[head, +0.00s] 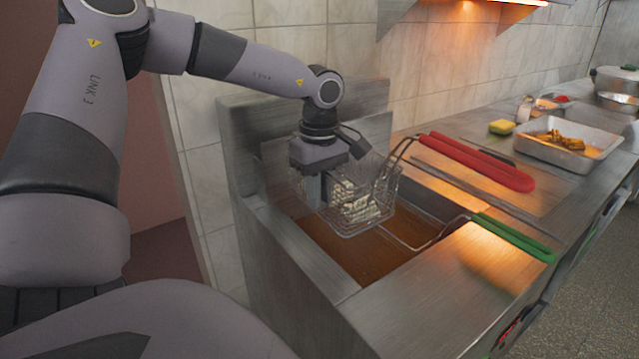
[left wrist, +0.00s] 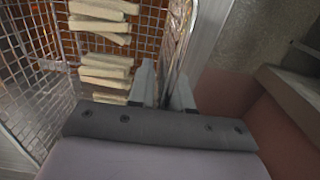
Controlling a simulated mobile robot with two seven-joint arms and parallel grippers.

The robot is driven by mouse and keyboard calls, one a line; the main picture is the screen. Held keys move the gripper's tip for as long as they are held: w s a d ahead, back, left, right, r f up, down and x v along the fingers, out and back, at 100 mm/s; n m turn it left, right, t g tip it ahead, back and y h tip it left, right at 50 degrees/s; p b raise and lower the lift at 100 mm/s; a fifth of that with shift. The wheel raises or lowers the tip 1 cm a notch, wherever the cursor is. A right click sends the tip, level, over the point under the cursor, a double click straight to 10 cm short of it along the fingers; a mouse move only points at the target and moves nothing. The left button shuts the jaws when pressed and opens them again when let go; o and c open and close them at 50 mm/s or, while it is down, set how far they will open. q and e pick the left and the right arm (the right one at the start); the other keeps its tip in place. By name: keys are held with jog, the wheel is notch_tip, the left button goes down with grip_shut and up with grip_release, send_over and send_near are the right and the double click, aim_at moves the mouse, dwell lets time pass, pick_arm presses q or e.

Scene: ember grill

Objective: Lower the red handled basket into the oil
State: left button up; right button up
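The red handled basket (head: 388,197) is a wire mesh basket with pale fries in it, held up over the fryer's oil. Its red handle (head: 475,162) reaches right over the counter. My left gripper (head: 316,190) is at the basket's left side. In the left wrist view its two fingers (left wrist: 165,90) are close together, one on either side of the mesh wall (left wrist: 178,35), shut on it. The fries (left wrist: 105,62) lie beside the fingers. Brown oil (head: 345,250) shows in the vat below. My right gripper is in neither view.
A green handle (head: 515,238) lies on the counter, its wire running into the oil. A metal tray (head: 570,150) with fried food, a yellow sponge (head: 501,127) and a pot (head: 617,80) stand farther right. The fryer's raised back wall (head: 300,110) stands behind the basket.

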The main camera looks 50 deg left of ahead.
pick_arm(q)
grip_shut()
jog(key=o, duration=0.5)
grip_release()
jog(key=shift+o, duration=0.2)
jog(key=shift+r, duration=0.15)
notch_tip(320, 180, up, 7)
